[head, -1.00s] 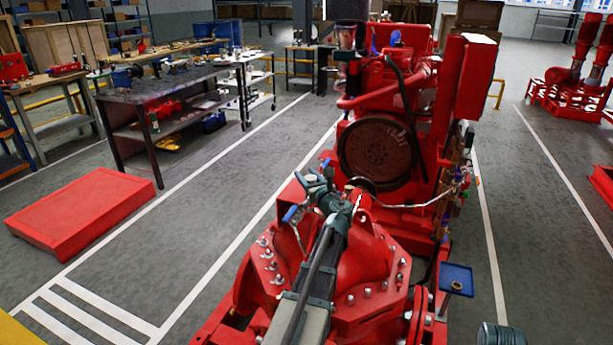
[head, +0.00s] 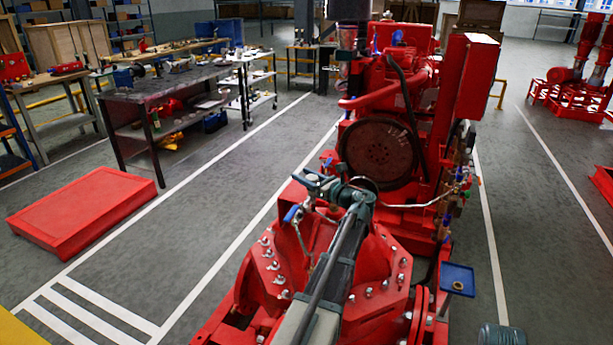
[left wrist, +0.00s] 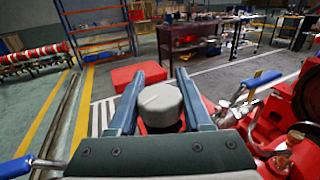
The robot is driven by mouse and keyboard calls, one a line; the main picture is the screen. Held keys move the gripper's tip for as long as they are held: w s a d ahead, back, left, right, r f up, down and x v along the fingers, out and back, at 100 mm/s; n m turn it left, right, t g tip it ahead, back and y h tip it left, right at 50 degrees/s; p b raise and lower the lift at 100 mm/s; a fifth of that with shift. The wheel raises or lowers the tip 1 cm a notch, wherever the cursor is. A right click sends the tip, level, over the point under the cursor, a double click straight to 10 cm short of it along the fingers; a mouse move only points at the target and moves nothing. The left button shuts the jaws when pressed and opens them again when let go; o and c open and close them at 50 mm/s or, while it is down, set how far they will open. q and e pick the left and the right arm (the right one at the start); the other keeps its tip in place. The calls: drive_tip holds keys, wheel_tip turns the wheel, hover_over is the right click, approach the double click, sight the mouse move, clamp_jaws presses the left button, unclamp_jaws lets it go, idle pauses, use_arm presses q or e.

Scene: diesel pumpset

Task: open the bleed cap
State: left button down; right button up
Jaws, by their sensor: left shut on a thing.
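The bleed cap (left wrist: 160,104), a pale grey rounded cap, sits between the two fingers of my left gripper (left wrist: 157,100) in the left wrist view. The fingers are shut on its sides. I cannot make out the cap clearly there. My right gripper is not in view.
A blue-handled valve (head: 293,213) is close beside the left gripper. The red engine with its round flywheel (head: 380,152) stands just behind. A small blue tray (head: 450,272) holding a small ring is at the right. Open floor lies left of the pumpset.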

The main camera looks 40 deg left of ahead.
use_arm(q)
drive_tip(key=n+g, duration=0.1)
drive_tip(key=g, duration=0.1)
drive_tip(key=n+g, duration=0.3)
drive_tip(key=g, duration=0.2)
drive_tip(key=shift+s+n+h, duration=0.3)
drive_tip(key=shift+h, duration=0.1)
drive_tip(key=shift+s+d+n+g+h, duration=0.1)
drive_tip(key=shift+s+n+g+h, duration=0.15)
drive_tip(key=shift+n+g+h, duration=0.65)
drive_tip(key=shift+s+d+n+g+h, duration=0.15)
drive_tip(key=shift+s+n+g+h, duration=0.15)
drive_tip(key=shift+n+g, duration=0.65)
drive_tip(key=shift+s+d+n+g+h, duration=0.15)
drive_tip(key=shift+n+g+h, duration=0.4)
drive_tip(key=shift+g, duration=0.8)
drive_tip(key=shift+s, duration=0.1)
drive_tip(key=shift+c, duration=1.6)
unclamp_jaws()
